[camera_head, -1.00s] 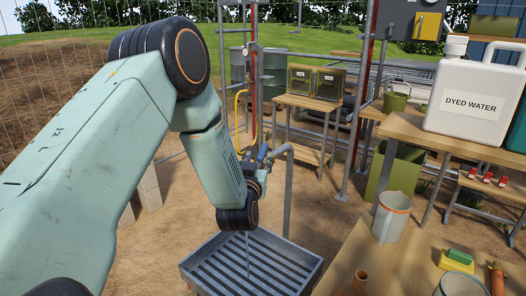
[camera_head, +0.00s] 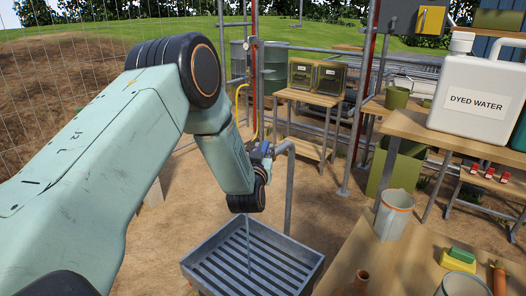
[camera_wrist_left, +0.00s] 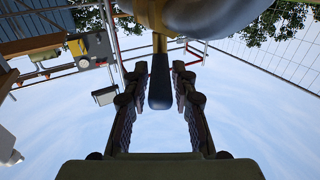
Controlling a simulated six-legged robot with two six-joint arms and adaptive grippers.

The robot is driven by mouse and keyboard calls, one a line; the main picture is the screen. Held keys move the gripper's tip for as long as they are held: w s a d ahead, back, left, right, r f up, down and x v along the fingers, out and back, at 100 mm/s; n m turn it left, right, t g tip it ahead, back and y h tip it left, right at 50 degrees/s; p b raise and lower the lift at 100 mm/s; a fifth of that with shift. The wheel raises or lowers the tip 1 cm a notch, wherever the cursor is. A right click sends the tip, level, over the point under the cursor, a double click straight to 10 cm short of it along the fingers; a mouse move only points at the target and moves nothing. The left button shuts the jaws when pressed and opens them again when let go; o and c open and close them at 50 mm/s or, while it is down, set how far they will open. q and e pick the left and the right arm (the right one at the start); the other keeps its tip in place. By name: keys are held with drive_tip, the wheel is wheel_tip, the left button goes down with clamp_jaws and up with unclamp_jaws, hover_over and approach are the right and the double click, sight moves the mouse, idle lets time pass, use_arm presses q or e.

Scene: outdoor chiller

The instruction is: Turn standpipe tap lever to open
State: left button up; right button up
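The standpipe (camera_head: 289,190) rises behind the slatted metal drain tray (camera_head: 190,270), with its tap at the top partly hidden by my left arm. In the left wrist view the brass tap body (camera_wrist_left: 160,14) is at the top, and its dark lever (camera_wrist_left: 160,82) points down between my fingers. My left gripper (camera_wrist_left: 157,76) is open around the lever, with a visible gap on each side. In the head view the left gripper (camera_head: 262,152) is small and mostly hidden behind its wrist. A thin pale vertical line (camera_head: 248,245), like a water stream, drops into the tray. My right gripper is not in view.
A wooden table (camera_head: 400,262) at the right holds a grey pot (camera_head: 394,215), a sponge (camera_head: 458,260) and a brush. A dyed water jug (camera_head: 474,98) stands on a shelf behind. A wire fence (camera_head: 60,100) is at the left. Bare ground lies around the tray.

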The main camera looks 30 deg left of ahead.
use_arm(q)
drive_tip(key=shift+s+r, duration=0.1)
drive_tip(key=shift+s, duration=0.05)
clamp_jaws()
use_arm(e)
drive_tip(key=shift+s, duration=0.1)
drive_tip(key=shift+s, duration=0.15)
